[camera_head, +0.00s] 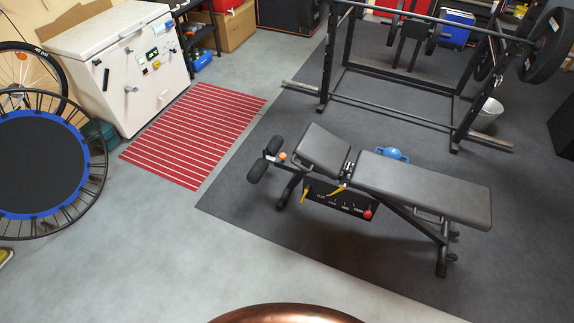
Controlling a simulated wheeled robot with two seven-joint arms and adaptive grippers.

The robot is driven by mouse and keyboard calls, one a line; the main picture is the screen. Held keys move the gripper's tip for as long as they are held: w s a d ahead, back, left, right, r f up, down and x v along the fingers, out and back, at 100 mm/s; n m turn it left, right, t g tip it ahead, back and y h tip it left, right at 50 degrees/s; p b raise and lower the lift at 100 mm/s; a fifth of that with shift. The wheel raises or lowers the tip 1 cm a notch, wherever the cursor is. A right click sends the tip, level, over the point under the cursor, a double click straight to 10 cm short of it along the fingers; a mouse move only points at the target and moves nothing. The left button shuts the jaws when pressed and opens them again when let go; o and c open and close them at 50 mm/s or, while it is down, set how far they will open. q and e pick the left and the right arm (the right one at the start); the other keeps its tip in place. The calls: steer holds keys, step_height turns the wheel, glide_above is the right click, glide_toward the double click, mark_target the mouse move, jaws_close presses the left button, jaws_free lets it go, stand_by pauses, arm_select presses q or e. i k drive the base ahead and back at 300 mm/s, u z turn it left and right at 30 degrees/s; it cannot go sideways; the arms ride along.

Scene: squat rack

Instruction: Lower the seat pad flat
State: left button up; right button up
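A weight bench (375,195) stands on the black floor mat right of centre. Its short seat pad (324,149) is at the left end and tilts, its left end looking higher than the end by the hinge. The long back pad (425,188) extends to the right and looks close to flat. Below the pads are a dark labelled panel (340,200), a red knob (367,214) and yellow parts (338,190). Foam rollers (266,163) stick out past the seat end. Neither of my grippers is in view.
A squat rack (395,100) with a barbell stands behind the bench. A blue kettlebell (392,154) sits close behind it. A trampoline (45,165), a white chest freezer (125,70) and a red striped rug (195,130) are left. Grey floor in front is clear.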

mark_target(326, 153)
steer(key=u, duration=0.15)
steer(key=i, duration=1)
steer(key=z, duration=0.8)
